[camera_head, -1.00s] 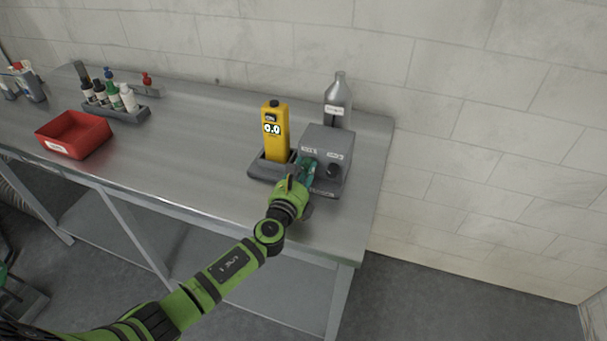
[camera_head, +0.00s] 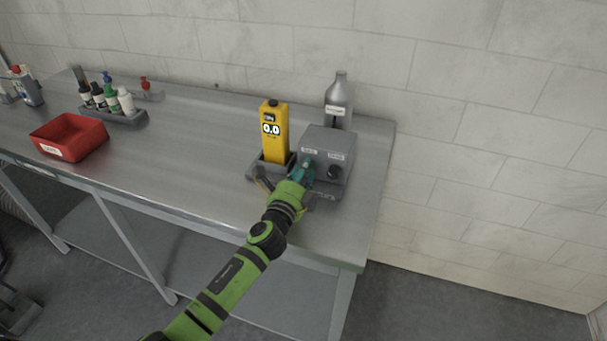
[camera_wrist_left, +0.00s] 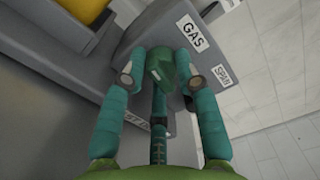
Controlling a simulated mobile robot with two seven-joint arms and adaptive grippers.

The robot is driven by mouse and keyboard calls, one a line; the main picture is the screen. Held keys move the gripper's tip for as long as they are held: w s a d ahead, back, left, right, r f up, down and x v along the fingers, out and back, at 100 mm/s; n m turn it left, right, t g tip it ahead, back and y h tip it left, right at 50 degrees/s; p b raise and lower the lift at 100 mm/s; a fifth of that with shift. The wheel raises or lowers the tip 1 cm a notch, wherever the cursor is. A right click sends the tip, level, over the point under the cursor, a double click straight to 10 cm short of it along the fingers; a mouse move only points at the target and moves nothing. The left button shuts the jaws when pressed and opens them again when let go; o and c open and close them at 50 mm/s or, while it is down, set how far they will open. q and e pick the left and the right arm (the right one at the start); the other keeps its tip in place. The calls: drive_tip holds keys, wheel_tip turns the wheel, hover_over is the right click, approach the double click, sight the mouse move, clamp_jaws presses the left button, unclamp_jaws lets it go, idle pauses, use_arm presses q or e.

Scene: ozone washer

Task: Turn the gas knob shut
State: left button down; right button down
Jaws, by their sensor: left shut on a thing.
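The grey box (camera_head: 327,143) with GAS and SPAN labels stands near the right end of the metal bench. My left gripper (camera_head: 303,172) reaches it from the front, at the spot under the GAS label (camera_wrist_left: 192,33). In the left wrist view, my teal fingers are closed around the green gas knob (camera_wrist_left: 164,66), one on each side, with another teal finger part below it. The gripper covers much of the knob in the head view, and its exact angle is hard to read. My right gripper is not in view.
A black knob (camera_head: 333,172) sits under the SPAN label, close to the right of my fingers. A yellow meter (camera_head: 274,143) reading 0.0 stands just left, with a grey bottle (camera_head: 338,105) behind the box. A red bin (camera_head: 72,133) and several small bottles are far left.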

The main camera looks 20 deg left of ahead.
use_arm(q)
drive_tip(key=shift+w+a+r+n, duration=0.1)
drive_tip(key=shift+r+n, duration=0.1)
drive_tip(key=shift+n, duration=0.45)
drive_tip(key=shift+w+r+n, duration=0.1)
drive_tip(key=shift+r+n, duration=0.05)
drive_tip(key=shift+n, duration=0.5)
drive_tip(key=c, duration=0.9)
unclamp_jaws()
drive_tip(key=shift+c, duration=0.2)
drive_tip(key=shift+f, duration=0.1)
drive_tip(key=shift+s+f, duration=0.1)
drive_tip(key=shift+s, duration=0.05)
drive_tip(key=shift+s, duration=0.25)
drive_tip(key=s, duration=1.1)
drive_tip(key=shift+s+a, duration=0.2)
drive_tip(key=shift+a, duration=0.05)
